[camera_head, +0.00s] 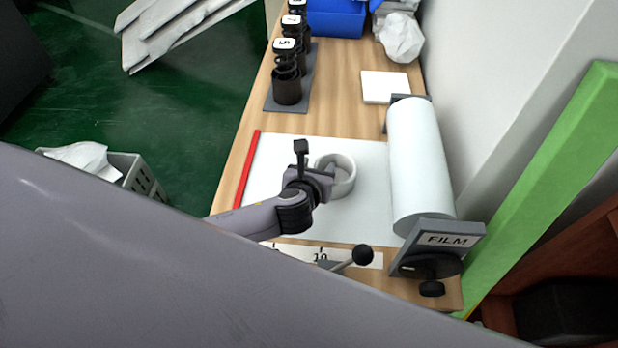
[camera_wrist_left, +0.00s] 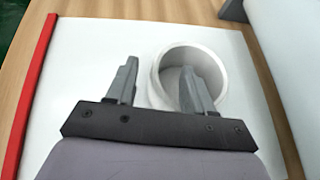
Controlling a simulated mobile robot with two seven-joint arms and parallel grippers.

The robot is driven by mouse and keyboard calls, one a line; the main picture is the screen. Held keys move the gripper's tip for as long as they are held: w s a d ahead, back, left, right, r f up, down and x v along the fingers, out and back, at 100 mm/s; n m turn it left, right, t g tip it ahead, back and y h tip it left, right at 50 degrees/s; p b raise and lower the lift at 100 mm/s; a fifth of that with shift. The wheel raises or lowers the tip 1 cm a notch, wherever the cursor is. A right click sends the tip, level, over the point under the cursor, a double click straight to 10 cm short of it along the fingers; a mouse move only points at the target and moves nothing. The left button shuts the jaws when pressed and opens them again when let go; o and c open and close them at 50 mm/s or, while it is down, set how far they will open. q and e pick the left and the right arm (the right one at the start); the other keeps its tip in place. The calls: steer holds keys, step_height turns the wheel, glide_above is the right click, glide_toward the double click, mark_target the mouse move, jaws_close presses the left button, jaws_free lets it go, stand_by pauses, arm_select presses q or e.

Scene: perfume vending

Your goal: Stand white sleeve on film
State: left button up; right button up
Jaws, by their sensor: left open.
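The white sleeve (camera_head: 346,187) is a short, wide ring standing open end up on the white film sheet (camera_head: 268,172). In the left wrist view the sleeve (camera_wrist_left: 204,58) is right of centre on the film (camera_wrist_left: 80,65). My left gripper (camera_head: 325,174) is open at the sleeve's left side. In the left wrist view my left gripper (camera_wrist_left: 159,68) has one finger over or inside the sleeve's opening and the other outside, to its left. The sleeve's wall lies between them; I cannot tell whether they touch it. My right gripper is not in view.
The film roll (camera_head: 420,165) lies along the right of the table, with a FILM-labelled bracket (camera_head: 445,240) at its near end. A red strip (camera_head: 246,172) edges the sheet's left side. A lever with a black ball (camera_head: 362,255) is nearby. Dark numbered bottles (camera_head: 287,88) stand behind.

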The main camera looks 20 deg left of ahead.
arm_select(q)
steer(key=p+v, duration=0.1)
steer(key=v, duration=0.9)
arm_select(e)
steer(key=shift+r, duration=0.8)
arm_select(q)
steer(key=shift+w, duration=0.1)
